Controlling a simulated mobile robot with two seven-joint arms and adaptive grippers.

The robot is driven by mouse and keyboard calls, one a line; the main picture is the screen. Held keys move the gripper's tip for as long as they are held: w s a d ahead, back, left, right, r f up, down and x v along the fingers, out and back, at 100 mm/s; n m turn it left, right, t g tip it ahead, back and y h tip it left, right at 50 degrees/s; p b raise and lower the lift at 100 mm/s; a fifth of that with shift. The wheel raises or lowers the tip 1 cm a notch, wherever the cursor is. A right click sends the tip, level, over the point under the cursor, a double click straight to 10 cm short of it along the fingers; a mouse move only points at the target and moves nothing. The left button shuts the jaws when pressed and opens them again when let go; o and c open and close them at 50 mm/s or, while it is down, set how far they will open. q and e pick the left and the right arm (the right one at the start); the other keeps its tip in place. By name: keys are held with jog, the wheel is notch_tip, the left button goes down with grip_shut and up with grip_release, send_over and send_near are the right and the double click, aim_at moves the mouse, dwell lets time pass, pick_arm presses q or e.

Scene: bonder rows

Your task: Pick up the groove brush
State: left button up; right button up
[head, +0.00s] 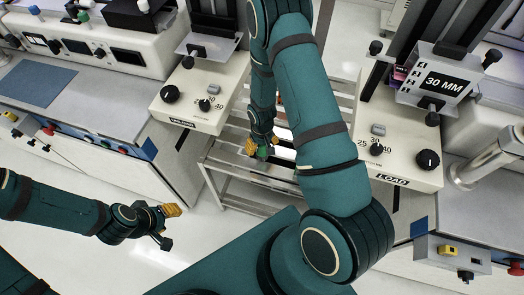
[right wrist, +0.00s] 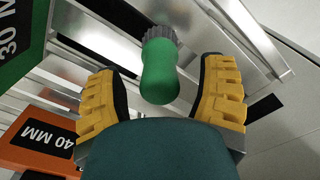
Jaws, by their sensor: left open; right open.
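A green rounded handle with a grey ribbed collar, which looks like the groove brush (right wrist: 160,75), lies between the two yellow fingers of my right gripper (right wrist: 163,66) in the right wrist view. A gap shows on both sides, so the fingers are open around it and not touching it. In the head view a bit of green (head: 262,153) shows at my right gripper (head: 264,143), low by the slatted rack; the rest of the brush is hidden. My left gripper (head: 168,226) is open and empty over the floor at the left.
The metal slatted rack (head: 238,172) stands between two machines, the right one marked LOAD (head: 392,181). In the right wrist view a green 30 MM block (right wrist: 20,40) and an orange 40 MM block (right wrist: 38,143) are close on the left.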

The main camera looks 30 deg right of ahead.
jog(key=shift+f, duration=0.45)
grip_shut()
jog(key=shift+r, duration=0.1)
jog(key=r, duration=0.3)
jog(key=r+p, duration=0.1)
jog(key=r, duration=0.6)
jog(key=shift+w+a+r, duration=0.15)
jog(key=shift+a, duration=0.15)
jog(key=a+r, duration=0.9)
jog(key=r, duration=0.1)
jog(key=shift+s+r+n, duration=0.35)
jog(key=shift+n, duration=0.05)
